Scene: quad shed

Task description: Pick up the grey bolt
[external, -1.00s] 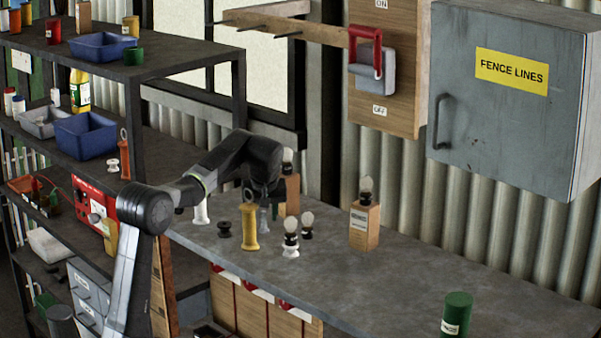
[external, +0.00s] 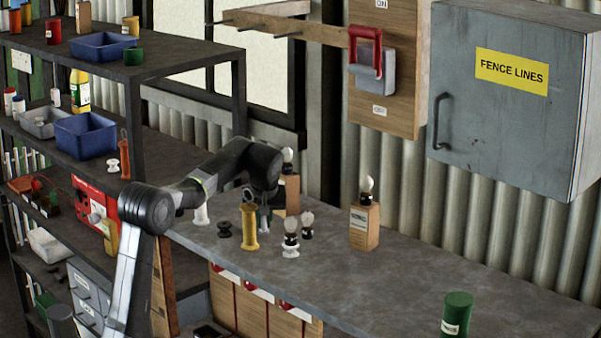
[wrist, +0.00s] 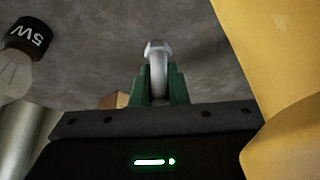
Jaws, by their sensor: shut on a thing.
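The grey bolt (wrist: 158,62) shows in the wrist view, its hex head toward the top of the picture and its shank between two green fingertips. My gripper (wrist: 159,88) is shut on it. The bolt's lower end is hidden by the fingers and the gripper body. In the external view my gripper (external: 264,221) points down just behind and to the right of the yellow spool-shaped piece, low over the bench. There the bolt is too small and covered to make out. Whether it touches the bench I cannot tell.
The yellow piece (external: 249,228) stands very close to my gripper and fills the right of the wrist view (wrist: 285,60). A bulb marked 5W (wrist: 22,52) is at left there. Bulbs (external: 291,235), a black spool (external: 224,229) and a wooden block (external: 364,226) stand nearby. The bench's right (external: 400,285) is mostly clear.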

